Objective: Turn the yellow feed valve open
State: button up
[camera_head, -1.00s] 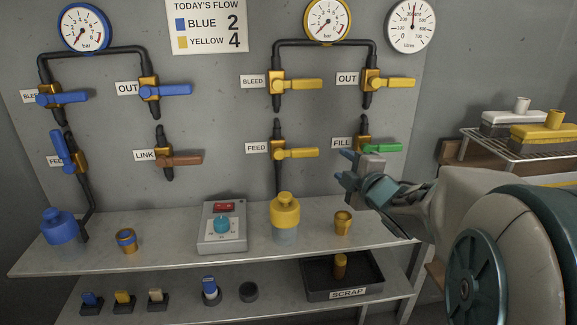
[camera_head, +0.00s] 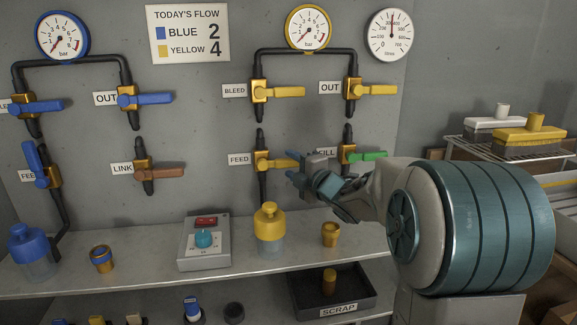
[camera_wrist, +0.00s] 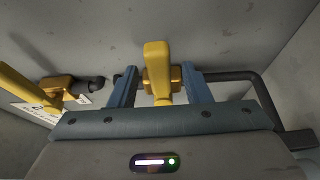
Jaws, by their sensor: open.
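The yellow feed valve (camera_head: 276,163) is on the wall beside the FEED label (camera_head: 239,159), its lever lying level and pointing right. My gripper (camera_head: 298,168) is at the free end of that lever, coming from the right. In the wrist view a yellow lever (camera_wrist: 157,70) on a brass body stands between my two open fingers (camera_wrist: 160,90). A gap shows on both sides, so the fingers look open around it and not closed on it. The tip of the feed lever is partly hidden by my fingers in the head view.
The green-handled FILL valve (camera_head: 366,156) is just right of my gripper, and its label is partly covered. The yellow bleed valve (camera_head: 278,92) is above. Below, the shelf holds a yellow bottle (camera_head: 269,232), a brass cup (camera_head: 330,235) and a grey control box (camera_head: 204,243).

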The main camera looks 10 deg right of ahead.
jog(key=shift+x, duration=1.1)
grip_shut()
